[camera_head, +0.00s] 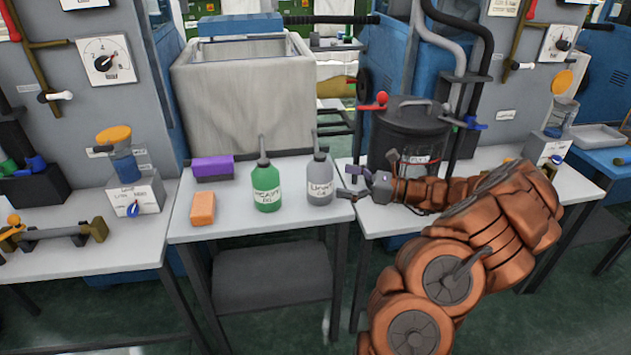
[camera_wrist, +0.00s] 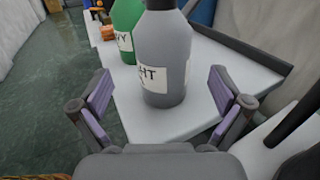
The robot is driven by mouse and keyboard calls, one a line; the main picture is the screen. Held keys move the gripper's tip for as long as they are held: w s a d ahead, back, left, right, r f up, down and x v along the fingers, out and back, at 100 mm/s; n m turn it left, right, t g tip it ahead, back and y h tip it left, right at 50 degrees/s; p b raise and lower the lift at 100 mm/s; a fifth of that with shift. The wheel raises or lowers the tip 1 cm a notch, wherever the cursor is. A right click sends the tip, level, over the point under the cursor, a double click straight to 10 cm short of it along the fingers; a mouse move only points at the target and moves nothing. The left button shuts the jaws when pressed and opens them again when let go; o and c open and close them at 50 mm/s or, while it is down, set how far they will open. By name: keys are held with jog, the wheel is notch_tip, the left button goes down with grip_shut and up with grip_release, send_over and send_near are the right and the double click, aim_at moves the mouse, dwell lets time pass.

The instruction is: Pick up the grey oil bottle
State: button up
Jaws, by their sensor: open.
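The grey oil bottle (camera_head: 319,188) stands upright near the right edge of the small white table (camera_head: 238,224). It has a pale label and a thin grey spout. My gripper (camera_head: 358,188) is just to its right in the head view, at about the bottle's height. In the wrist view the grey bottle (camera_wrist: 163,55) stands ahead of the open fingers of my gripper (camera_wrist: 160,95), roughly centred between them. The gap between the fingers is empty near the palm. The bottle's top is cut off in the wrist view.
A green oil bottle (camera_head: 266,183) stands left of the grey one, close behind it in the wrist view. A purple block (camera_head: 213,168) and an orange block (camera_head: 203,208) lie further left. A dark lidded canister (camera_head: 408,135) stands behind my arm on the right-hand table.

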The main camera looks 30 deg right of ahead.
aim_at(321, 172)
jog(key=shift+r+x, duration=0.15)
jog(key=shift+x, duration=0.95)
jog(key=shift+r+x, duration=0.2)
jog(key=shift+x, duration=0.9)
jog(key=shift+r+x, duration=0.15)
jog(key=shift+x, duration=0.95)
jog(key=shift+w+d, duration=0.1)
jog(key=shift+d, duration=0.05)
jog(key=shift+c, duration=0.3)
jog(key=c, duration=1.4)
